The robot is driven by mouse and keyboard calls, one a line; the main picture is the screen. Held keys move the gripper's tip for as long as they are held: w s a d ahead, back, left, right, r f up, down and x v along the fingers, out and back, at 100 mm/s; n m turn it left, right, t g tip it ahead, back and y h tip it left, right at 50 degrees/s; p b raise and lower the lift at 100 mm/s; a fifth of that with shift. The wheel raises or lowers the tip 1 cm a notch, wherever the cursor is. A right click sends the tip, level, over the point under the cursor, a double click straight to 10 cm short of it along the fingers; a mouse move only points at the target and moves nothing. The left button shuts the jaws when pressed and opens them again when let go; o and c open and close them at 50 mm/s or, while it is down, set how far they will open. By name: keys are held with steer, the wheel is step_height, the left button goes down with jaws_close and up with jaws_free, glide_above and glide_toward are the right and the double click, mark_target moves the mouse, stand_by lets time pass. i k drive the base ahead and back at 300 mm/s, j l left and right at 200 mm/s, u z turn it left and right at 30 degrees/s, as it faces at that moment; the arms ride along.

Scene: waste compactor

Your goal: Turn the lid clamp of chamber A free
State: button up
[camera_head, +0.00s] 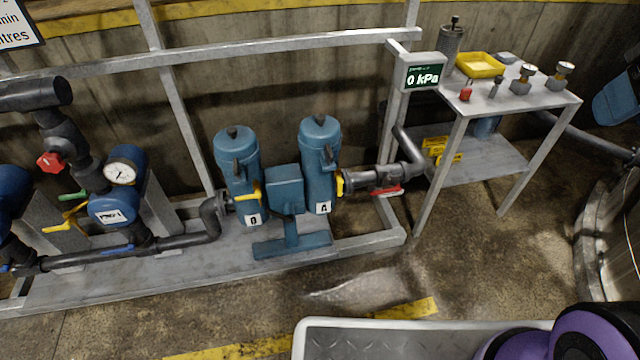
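Chamber A (320,170) is a blue upright cylinder with a white label reading A, at the middle of the view. On its domed lid sits a small dark clamp or knob (319,118); its exact position is too small to tell. A second blue cylinder (238,180) with a similar dark top piece stands to its left, with a blue block (285,190) between them. A yellow handle (340,184) is at the right side of chamber A. My gripper is not in view; only a purple and black part of my arm shows at bottom right.
A display (422,78) reads 0 kPa. A grey table (545,95) at right holds a yellow tray (480,65) and several small parts. Pipes with a gauge (121,174) stand at left. A frame rail (270,48) runs behind the chambers.

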mark_target(328, 153)
steer(key=i+l, duration=0.2)
steer(key=i, duration=0.2)
steer(key=i+l, duration=0.2)
steer(key=i, duration=0.2)
steer(key=i+l+u, duration=0.1)
steer(key=i, duration=0.25)
steer(key=l, duration=0.1)
